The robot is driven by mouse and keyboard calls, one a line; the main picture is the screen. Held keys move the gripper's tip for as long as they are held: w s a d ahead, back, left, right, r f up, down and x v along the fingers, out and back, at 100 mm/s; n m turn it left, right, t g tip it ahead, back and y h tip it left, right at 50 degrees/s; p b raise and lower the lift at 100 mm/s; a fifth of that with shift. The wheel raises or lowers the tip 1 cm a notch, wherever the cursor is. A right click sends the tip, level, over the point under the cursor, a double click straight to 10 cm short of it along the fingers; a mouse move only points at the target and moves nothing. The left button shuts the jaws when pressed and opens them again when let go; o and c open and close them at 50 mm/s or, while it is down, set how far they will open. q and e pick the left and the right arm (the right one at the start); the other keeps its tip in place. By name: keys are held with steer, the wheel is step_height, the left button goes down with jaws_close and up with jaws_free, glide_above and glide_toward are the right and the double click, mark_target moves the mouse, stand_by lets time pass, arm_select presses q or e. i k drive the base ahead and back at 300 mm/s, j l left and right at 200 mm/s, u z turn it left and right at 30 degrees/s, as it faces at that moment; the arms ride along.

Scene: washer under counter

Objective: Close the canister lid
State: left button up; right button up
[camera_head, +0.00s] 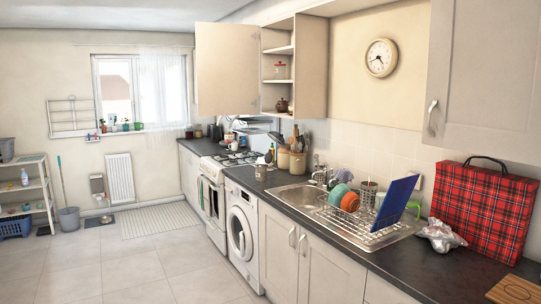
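Neither of my grippers is in view. No canister with a lid standing open can be made out clearly at this distance. A small dark brown pot (282,105) stands on the cupboard's lowest shelf. On the counter by the back wall, a tan container (298,163) holds upright utensils, with another tan container (283,159) beside it. A small dark-topped container (261,172) stands nearer the counter's front edge. I cannot tell which is the canister.
The wall cupboard door (227,68) is swung open. A washing machine (242,233) sits under the dark counter (285,202), beside a cooker (213,205). The sink (297,195), dish rack (365,230) and red tartan bag (484,210) line the counter.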

mark_target(268, 158)
steer(key=i+j+u, duration=0.2)
steer(key=i+u, duration=0.25)
steer(key=i, duration=0.55)
steer(key=i+l+u, duration=0.15)
steer(key=i+u, duration=0.35)
steer(key=i, duration=1.15)
steer(key=i+j+z, duration=0.15)
steer(key=i, duration=1.25)
steer(key=j+z, duration=0.05)
